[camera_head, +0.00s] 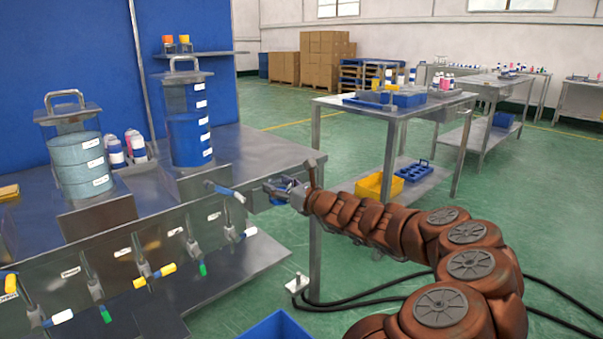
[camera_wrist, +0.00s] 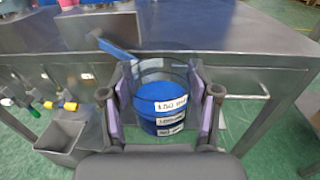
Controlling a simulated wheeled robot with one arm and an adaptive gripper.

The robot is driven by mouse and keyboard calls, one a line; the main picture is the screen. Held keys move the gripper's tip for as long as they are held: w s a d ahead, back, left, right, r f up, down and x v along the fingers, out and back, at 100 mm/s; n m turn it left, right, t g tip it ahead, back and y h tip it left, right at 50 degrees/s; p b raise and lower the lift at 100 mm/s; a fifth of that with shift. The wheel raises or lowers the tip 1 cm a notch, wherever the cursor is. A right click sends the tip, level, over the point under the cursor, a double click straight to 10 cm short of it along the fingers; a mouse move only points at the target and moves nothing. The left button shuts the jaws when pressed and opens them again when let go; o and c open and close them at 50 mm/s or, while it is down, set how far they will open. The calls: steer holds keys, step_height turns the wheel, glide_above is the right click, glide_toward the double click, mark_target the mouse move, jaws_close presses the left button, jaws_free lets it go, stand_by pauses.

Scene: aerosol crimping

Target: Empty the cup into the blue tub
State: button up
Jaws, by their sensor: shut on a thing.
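My gripper (camera_head: 283,188) is at the front right corner of the steel bench in the head view. In the wrist view its two fingers (camera_wrist: 163,98) are shut around a clear cup (camera_wrist: 151,70) from both sides. The cup holds blue liquid and has several white labels on its wall. It looks about upright. In the head view the cup is small and mostly hidden by the gripper. The blue tub (camera_head: 275,327) is at the bottom edge of the head view, partly cut off, below and apart from the gripper. Its inside is barely visible.
The steel bench (camera_head: 262,152) carries two clear tanks, one with blue liquid (camera_head: 190,135), one with pale liquid (camera_head: 82,160). A blue-handled tap (camera_head: 228,191) sticks out close to my gripper. Other taps line the lower front. Black cables (camera_head: 375,294) cross the green floor.

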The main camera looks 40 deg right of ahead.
steer(key=w+a+f+n+y, duration=0.1)
steer(key=a+f+y, duration=0.1)
steer(key=a, duration=0.3)
steer(key=w+a+f+n+g+y, duration=0.1)
steer(key=a+n+y, duration=0.1)
steer(key=a, duration=0.3)
steer(key=w+a+f+n+y, duration=0.1)
steer(key=a+f+y, duration=0.1)
steer(key=a, duration=0.3)
steer(key=shift+f+n+g+y, duration=0.3)
steer(key=shift+g+y, duration=0.1)
steer(key=a+f+n+g+y, duration=0.2)
steer(key=a, duration=0.4)
steer(key=a+f+n+g+y, duration=0.1)
steer(key=a+f+g+y, duration=0.1)
steer(key=a, duration=0.4)
steer(key=a+f+n+g+y, duration=0.1)
steer(key=a+f+n+y, duration=0.1)
steer(key=a, duration=0.4)
steer(key=shift+w+a+f+n+g+y, duration=0.2)
steer(key=shift+a+n+g+y, duration=0.1)
steer(key=shift+a+g+y, duration=0.15)
